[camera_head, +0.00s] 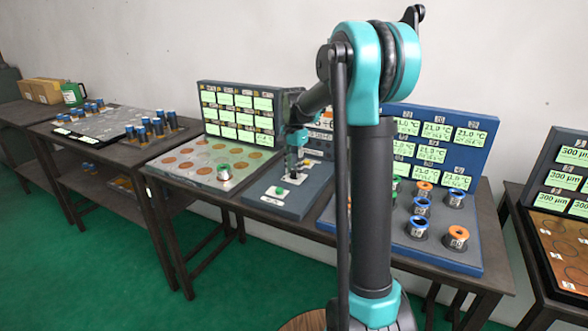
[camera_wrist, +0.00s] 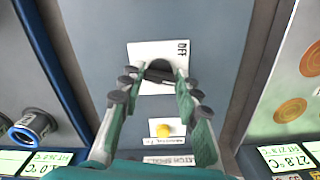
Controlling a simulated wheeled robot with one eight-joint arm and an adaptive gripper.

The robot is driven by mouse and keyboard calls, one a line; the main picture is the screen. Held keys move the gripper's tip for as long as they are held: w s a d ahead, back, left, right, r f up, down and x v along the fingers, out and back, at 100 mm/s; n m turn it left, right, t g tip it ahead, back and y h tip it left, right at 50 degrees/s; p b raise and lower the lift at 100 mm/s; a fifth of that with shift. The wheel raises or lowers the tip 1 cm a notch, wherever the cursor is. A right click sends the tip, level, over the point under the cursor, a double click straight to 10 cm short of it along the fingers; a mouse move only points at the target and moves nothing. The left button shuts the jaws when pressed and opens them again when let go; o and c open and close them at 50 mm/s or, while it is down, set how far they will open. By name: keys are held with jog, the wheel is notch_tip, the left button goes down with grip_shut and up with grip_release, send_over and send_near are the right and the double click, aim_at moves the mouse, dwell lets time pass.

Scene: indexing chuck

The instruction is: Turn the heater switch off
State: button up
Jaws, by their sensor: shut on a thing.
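The heater switch (camera_wrist: 160,66) is a dark knob on a white plate (camera_wrist: 143,50) marked OFF, at the upper middle of the wrist view. My gripper (camera_wrist: 158,77) reaches over the plate with one finger on each side of the knob, shut on it. In the head view my gripper (camera_head: 296,168) points down onto the white plate (camera_head: 312,178) of the grey-blue box, and the knob is hidden there. The knob's exact pointing direction cannot be told. A yellow round lamp or button (camera_wrist: 163,130) sits on a small white plate between my fingers.
A green button (camera_head: 280,191) sits at the front of the box. A panel with orange discs (camera_head: 190,162) and green displays stands to the left. A blue panel with ringed cups (camera_head: 421,208) stands to the right, partly behind my arm. Green floor is free in front.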

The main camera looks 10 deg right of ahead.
jog(key=n, duration=0.4)
jog(key=shift+n, duration=0.3)
jog(key=n, duration=0.4)
jog(key=shift+n, duration=0.3)
jog(key=o, duration=1.1)
notch_tip(320, 180, up, 12)
dwell(0.3)
